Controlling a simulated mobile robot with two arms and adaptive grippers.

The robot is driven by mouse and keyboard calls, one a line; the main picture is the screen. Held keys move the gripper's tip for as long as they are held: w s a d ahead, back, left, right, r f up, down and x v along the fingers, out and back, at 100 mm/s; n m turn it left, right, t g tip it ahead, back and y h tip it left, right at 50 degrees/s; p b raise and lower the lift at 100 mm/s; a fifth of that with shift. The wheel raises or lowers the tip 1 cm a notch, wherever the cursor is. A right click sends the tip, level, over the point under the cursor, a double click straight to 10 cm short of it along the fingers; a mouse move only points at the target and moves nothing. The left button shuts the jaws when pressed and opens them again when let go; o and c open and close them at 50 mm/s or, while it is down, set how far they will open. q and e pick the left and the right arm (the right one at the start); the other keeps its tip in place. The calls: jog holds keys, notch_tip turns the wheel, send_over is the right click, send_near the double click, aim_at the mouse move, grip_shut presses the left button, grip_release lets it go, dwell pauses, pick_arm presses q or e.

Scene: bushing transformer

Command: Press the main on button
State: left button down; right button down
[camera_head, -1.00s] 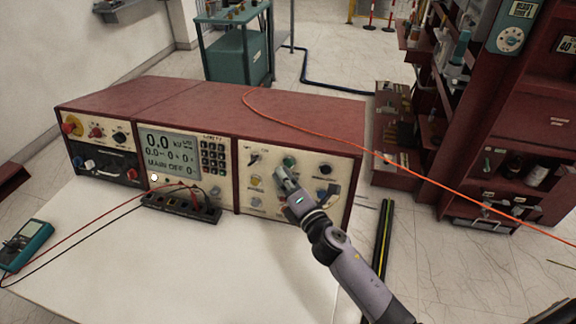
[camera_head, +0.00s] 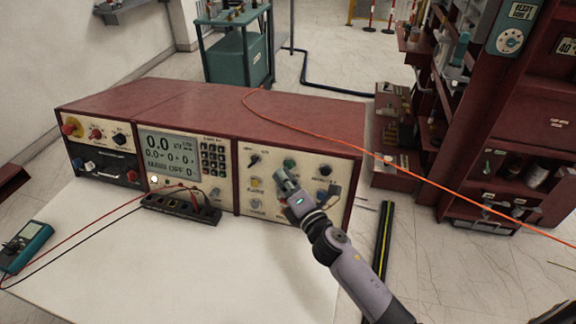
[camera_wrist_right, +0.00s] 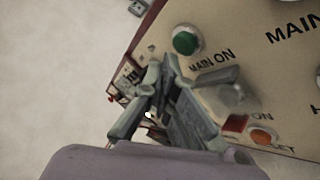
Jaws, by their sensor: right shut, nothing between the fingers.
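The main on button (camera_wrist_right: 186,41) is a round green button with the label "MAIN ON" beside it in the right wrist view. In the head view the green button (camera_head: 290,163) shows on the right panel of the red console (camera_head: 190,98), just above my right gripper. My right gripper (camera_head: 281,178) is shut and empty, close in front of the panel. In the wrist view its fingers (camera_wrist_right: 158,75) lie below and left of the green button, with a gap in the picture. Whether the fingertips touch the panel cannot be told. My left gripper is not in view.
Other knobs and buttons surround the green one, including a black knob (camera_head: 325,171), a yellow button (camera_head: 257,183) and an orange button (camera_wrist_right: 262,137). The console display (camera_head: 170,155) reads "MAIN OFF". An orange cable (camera_head: 330,136) crosses the console top.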

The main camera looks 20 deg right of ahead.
jog(key=shift+w+d, duration=0.1)
jog(key=shift+w, duration=0.05)
dwell(0.4)
jog(key=shift+w+d+f, duration=0.1)
jog(key=shift+w+d, duration=0.05)
jog(key=shift+w, duration=0.1)
jog(key=shift+w+d, duration=0.25)
jog(key=shift+w, duration=0.1)
dwell(0.8)
jog(key=shift+s, duration=0.1)
jog(key=shift+s+a, duration=0.45)
jog(key=shift+s, duration=0.2)
jog(key=shift+s+a+r+p, duration=0.3)
jog(key=shift+s+a, duration=0.4)
jog(key=shift+s, duration=0.3)
jog(key=shift+s+a+r+p, duration=0.2)
jog(key=shift+s+a+r, duration=0.2)
jog(key=shift+s+a, duration=0.45)
jog(key=shift+s+d, duration=0.15)
jog(key=shift+d, duration=0.05)
